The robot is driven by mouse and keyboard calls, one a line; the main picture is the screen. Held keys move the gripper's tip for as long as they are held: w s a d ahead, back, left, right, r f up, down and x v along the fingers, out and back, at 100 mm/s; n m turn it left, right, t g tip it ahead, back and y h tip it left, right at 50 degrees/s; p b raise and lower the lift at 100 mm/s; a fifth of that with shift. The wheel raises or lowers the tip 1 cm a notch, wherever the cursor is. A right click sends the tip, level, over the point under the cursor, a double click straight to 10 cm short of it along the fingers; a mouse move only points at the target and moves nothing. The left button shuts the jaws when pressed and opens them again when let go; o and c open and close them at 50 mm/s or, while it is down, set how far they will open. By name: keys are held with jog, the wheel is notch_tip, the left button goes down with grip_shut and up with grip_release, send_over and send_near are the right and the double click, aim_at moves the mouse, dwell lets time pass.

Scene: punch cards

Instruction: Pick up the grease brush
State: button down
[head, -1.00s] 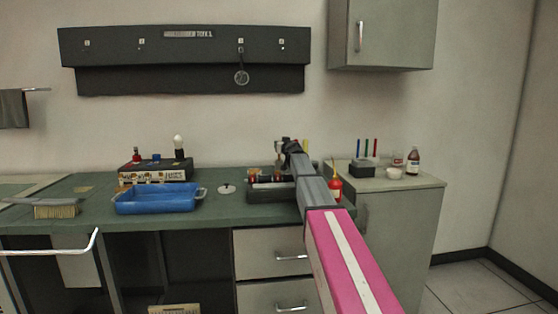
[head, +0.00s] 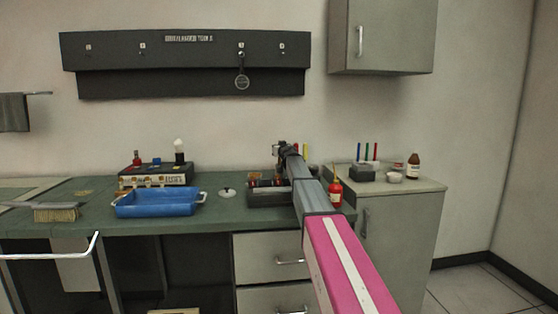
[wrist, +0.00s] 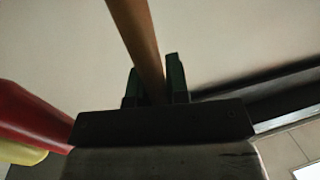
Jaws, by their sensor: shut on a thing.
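A tan wooden handle, taken to be the grease brush (wrist: 138,35), stands between the two dark green fingers of my gripper (wrist: 153,85) in the wrist view. The fingers are shut on it, and it runs up out of the frame, slightly tilted. Its bristle end does not show. In the head view my gripper (head: 281,151) is above the dark box (head: 268,198) on the green bench, and my arm hides much of that area. The brush is too small to make out there.
A blue tray (head: 158,204) and a bench brush (head: 56,213) lie to the left on the bench (head: 218,217). A red bottle (head: 335,194) stands just right of my arm. Blurred red (wrist: 30,115) and yellow things are close by in the wrist view.

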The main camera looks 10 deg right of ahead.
jog(key=shift+r, duration=0.15)
notch_tip(320, 180, up, 10)
dwell(0.3)
dwell(0.7)
